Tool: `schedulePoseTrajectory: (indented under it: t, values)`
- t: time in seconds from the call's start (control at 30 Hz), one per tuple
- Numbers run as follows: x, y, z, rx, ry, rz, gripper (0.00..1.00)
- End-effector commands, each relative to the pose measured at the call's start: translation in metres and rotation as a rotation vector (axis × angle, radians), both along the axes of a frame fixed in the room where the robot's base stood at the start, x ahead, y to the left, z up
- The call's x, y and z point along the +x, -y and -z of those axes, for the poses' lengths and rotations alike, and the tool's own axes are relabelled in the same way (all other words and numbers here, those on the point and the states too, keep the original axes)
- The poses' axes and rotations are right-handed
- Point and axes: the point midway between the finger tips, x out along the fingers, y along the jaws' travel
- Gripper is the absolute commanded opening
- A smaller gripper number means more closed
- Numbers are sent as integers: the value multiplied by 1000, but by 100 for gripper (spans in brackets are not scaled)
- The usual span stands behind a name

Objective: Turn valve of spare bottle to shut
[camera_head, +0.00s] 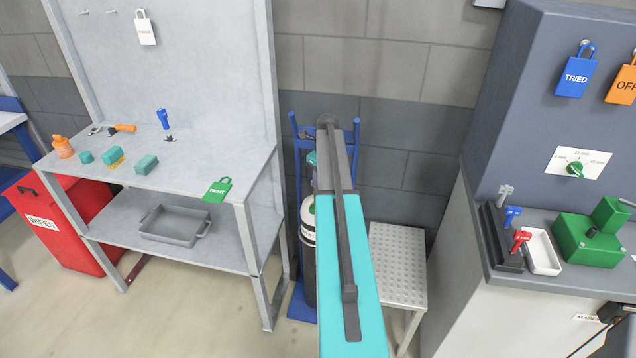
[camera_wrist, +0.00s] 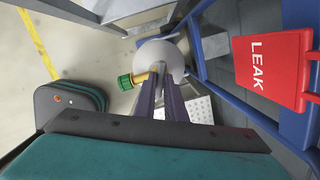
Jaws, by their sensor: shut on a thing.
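The spare bottle (camera_head: 308,225) stands upright in a blue trolley (camera_head: 299,300), mostly hidden behind my arm in the head view. In the wrist view its pale round top (camera_wrist: 176,50) shows from above, with a brass outlet and a green cap (camera_wrist: 125,82) pointing left. My gripper (camera_wrist: 160,72) is over the middle of the bottle's top, its two dark fingers close together and shut on the valve. The fingers hide the valve's handle, so its turn position cannot be told. In the head view the fingers are hidden.
A red LEAK tag (camera_wrist: 275,68) hangs on the blue trolley frame beside my gripper. A grey perforated step (camera_head: 398,255) stands right of the bottle. A metal workbench (camera_head: 185,180) stands left, and a grey cabinet (camera_head: 535,165) right. The floor in front is clear.

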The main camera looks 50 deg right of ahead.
Motion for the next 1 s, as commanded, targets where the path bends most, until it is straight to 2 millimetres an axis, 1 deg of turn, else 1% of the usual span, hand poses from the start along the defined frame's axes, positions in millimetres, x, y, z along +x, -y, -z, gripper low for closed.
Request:
schedulePoseTrajectory:
  t: [0.6, 0.9, 0.93, 1.0]
  values:
    - [1, 0, -1, -3, 4, 357, 0]
    - [1, 1, -1, -3, 4, 377, 0]
    - [1, 1, -1, -3, 4, 377, 13]
    - [1, 0, -1, -4, 4, 376, 25]
